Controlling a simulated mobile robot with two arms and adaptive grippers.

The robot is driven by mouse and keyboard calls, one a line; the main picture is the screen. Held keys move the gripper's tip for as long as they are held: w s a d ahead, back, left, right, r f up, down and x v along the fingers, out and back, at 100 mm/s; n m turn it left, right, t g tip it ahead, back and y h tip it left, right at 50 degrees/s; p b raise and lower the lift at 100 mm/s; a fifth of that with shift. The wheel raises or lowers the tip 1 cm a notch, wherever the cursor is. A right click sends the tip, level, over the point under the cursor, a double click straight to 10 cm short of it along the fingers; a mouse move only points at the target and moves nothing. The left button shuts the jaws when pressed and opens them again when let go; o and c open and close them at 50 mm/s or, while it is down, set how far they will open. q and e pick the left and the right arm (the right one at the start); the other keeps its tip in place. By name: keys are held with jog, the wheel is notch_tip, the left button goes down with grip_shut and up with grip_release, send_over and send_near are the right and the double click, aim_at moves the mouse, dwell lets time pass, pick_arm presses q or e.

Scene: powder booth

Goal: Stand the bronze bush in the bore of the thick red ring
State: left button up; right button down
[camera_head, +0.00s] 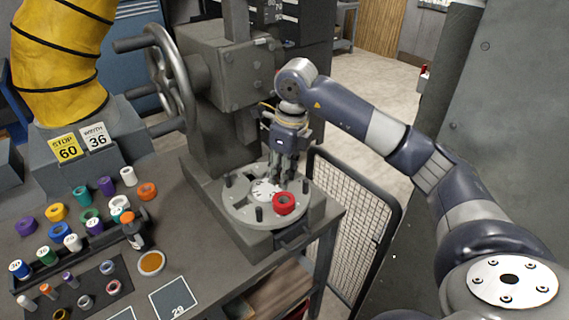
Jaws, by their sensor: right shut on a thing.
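The thick red ring (284,204) lies on the round grey plate (238,213) of the machine, near the plate's right front edge. Its dark bore faces up and looks empty. My right gripper (283,180) points down over the plate, just behind the red ring in the picture. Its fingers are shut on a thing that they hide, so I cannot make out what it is. I cannot pick out the bronze bush with certainty. My left gripper is out of view.
Short dark pegs stand around the plate, with a pale disc (265,190) at its middle. Several coloured rings and cylinders stand on the bench at left, with a dish of orange-brown stuff (152,262). A handwheel (174,83) rises behind. A mesh panel (352,222) stands right of the bench.

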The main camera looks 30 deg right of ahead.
jog(key=shift+m, duration=0.6)
jog(key=shift+w+d+f+b, duration=0.1)
jog(key=shift+d+f+b, duration=0.05)
jog(key=shift+f+b, duration=1.05)
jog(key=shift+d+f+b, duration=0.15)
jog(key=shift+f+b, duration=0.6)
jog(key=shift+f, duration=0.8)
jog(key=shift+f+b, duration=0.5)
jog(key=shift+f, duration=0.15)
jog(key=c, duration=1.3)
grip_release()
notch_tip(320, 180, up, 12)
jog(key=s, duration=0.1)
jog(key=shift+s+d, duration=0.15)
jog(key=shift+d, duration=0.2)
